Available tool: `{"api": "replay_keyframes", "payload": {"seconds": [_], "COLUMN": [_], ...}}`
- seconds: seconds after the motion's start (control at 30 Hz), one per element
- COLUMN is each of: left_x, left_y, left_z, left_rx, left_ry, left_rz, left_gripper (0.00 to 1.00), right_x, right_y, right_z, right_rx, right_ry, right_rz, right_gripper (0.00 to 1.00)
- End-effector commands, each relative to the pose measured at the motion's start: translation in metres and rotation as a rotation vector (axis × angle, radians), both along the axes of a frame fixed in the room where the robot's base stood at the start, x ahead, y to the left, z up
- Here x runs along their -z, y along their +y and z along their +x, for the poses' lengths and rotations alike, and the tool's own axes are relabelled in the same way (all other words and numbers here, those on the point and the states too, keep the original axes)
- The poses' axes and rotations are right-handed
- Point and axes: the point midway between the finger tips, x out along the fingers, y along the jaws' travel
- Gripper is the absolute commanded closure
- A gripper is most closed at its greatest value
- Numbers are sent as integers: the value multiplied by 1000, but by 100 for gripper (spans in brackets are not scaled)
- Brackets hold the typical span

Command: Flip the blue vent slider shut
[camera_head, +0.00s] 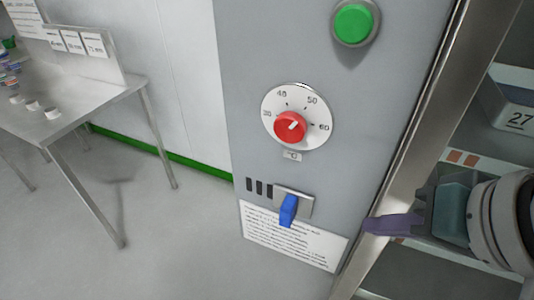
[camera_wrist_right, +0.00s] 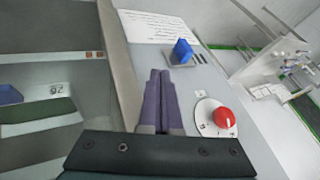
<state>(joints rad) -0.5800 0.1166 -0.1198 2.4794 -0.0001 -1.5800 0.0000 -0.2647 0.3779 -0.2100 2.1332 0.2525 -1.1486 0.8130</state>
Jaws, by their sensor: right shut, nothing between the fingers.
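The blue vent slider (camera_head: 288,210) sticks out from a small grey plate (camera_head: 305,203) on the grey panel, beside dark vent slots (camera_head: 259,188). In the head view it points down and slightly left. The slider also shows in the right wrist view (camera_wrist_right: 182,51), above the fingertips. My right gripper (camera_head: 368,225) comes in from the right, its purple fingers to the right of the slider and apart from it. In the right wrist view its fingers (camera_wrist_right: 160,76) are together with nothing between them. My left gripper is not in view.
A red knob (camera_head: 290,127) on a numbered dial and a green button (camera_head: 353,23) sit above the slider. A printed label (camera_head: 290,240) is below it. A metal frame edge (camera_head: 405,150) and shelves stand right; a table (camera_head: 75,112) stands left.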

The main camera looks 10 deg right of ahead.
Motion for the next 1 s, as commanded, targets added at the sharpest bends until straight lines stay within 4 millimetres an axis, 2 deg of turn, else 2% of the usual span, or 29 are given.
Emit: {"api": "replay_keyframes", "payload": {"seconds": [0.03,0.13,0.67,0.77,1.0], "left_x": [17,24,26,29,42], "left_y": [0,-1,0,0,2], "left_z": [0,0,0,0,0], "left_rx": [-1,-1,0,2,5], "left_ry": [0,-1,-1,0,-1], "left_rz": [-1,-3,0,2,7], "left_gripper": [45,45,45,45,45], "right_x": [17,23,27,36,76], "right_y": [-1,-1,-1,1,10], "right_z": [3,7,11,17,45], "right_rx": [13,31,42,42,43], "right_ry": [-4,-8,-10,-10,-9], "right_rz": [11,31,40,40,40], "right_gripper": [100,100,100,100,100]}}
